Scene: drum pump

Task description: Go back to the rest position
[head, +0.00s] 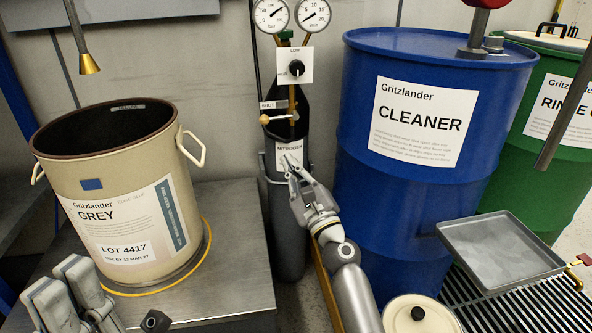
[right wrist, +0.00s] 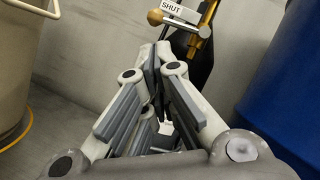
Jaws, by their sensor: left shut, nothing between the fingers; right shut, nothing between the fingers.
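My right gripper (head: 288,160) is in the middle of the head view, in front of the dark nitrogen cylinder (head: 288,235) and covering part of its label. It is shut and empty. In the right wrist view the closed fingers (right wrist: 160,55) point towards the cylinder's valve with the SHUT sign (right wrist: 180,10). My left gripper (head: 72,275) is at the lower left of the head view, in front of the GREY pail. It is shut with nothing between its fingers, and the rest of it is cut off by the frame edge.
The open GREY pail (head: 105,185) stands on a metal table (head: 235,225) at left. A blue CLEANER drum (head: 390,190) and green RINSE drum (head: 570,85) stand right. A grey tray (head: 500,250) sits on a grate. Gauges (head: 271,14) top the cylinder. A nozzle (head: 89,63) hangs upper left.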

